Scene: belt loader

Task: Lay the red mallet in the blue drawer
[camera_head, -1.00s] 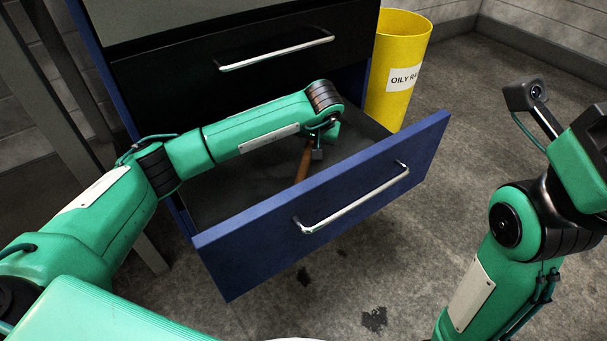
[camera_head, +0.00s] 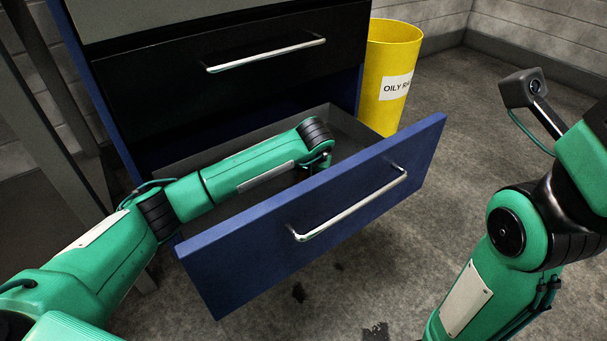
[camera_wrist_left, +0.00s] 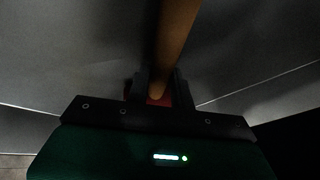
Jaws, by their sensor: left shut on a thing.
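The blue drawer (camera_head: 250,262) is pulled open. My left arm reaches over its left side, and my left gripper (camera_wrist_left: 155,92) is down inside it. The drawer front hides the fingertips in the head view. In the left wrist view the gripper is shut on the red mallet, whose brown wooden handle (camera_wrist_left: 176,40) runs up from between the fingers. A bit of red shows at the fingers. The rest of the head is hidden, and I cannot tell whether the mallet touches the drawer floor. My right gripper is outside the head view; only that arm shows.
A shut black drawer (camera_head: 140,95) with a silver handle sits above the open one. A yellow bin (camera_head: 385,60) labelled for oily rags stands behind right. The blue drawer's silver handle (camera_head: 350,212) juts out in front. Concrete floor is free to the right.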

